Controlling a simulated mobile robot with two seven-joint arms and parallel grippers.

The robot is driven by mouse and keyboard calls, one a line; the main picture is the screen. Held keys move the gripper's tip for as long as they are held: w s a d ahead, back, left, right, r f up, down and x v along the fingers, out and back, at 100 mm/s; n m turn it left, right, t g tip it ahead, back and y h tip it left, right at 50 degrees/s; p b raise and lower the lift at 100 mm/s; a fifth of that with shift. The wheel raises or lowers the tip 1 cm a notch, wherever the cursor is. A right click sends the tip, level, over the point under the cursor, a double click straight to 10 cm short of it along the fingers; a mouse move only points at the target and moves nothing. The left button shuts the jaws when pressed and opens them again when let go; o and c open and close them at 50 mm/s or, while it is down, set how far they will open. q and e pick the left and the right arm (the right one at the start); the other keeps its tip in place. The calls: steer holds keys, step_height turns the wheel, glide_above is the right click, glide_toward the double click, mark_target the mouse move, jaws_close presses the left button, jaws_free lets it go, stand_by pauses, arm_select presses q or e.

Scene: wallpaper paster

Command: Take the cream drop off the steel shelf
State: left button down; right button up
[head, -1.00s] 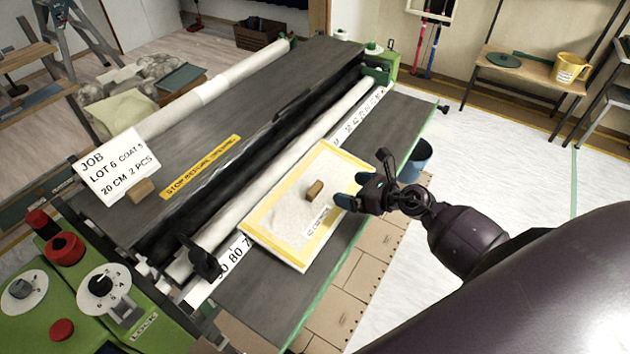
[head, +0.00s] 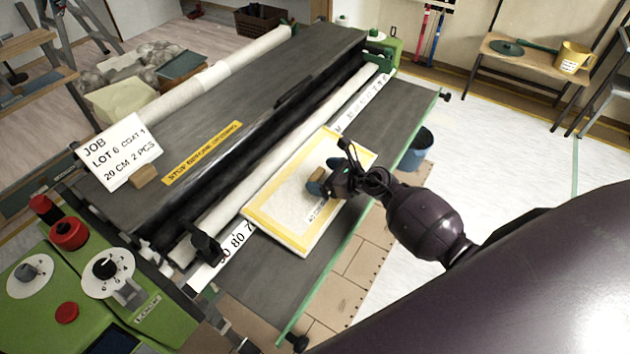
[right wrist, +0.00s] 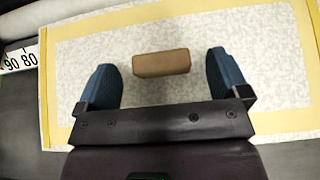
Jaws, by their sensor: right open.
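The cream drop (head: 285,205) is a speckled cream sheet with a yellow border. It lies flat on the dark grey steel shelf (head: 262,285) along the machine's front, and it also fills much of the right wrist view (right wrist: 275,55). A small tan block (right wrist: 161,63) rests on the sheet; it shows beside my fingers in the head view (head: 316,174). My right gripper (head: 328,180) is open and low over the sheet. In the right wrist view its blue fingers stand either side of the block, with gaps to both. My left gripper is out of view.
A white roller (head: 290,150) and numbered scale run behind the sheet. A job card (head: 120,152) stands on the machine's top at left. Green control panels (head: 70,290) are at lower left. A blue bucket (head: 417,150) stands beyond the shelf's outer edge.

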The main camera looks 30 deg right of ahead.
steer(key=shift+x, duration=1.05)
steer(key=c, duration=1.1)
steer(key=shift+r, duration=0.15)
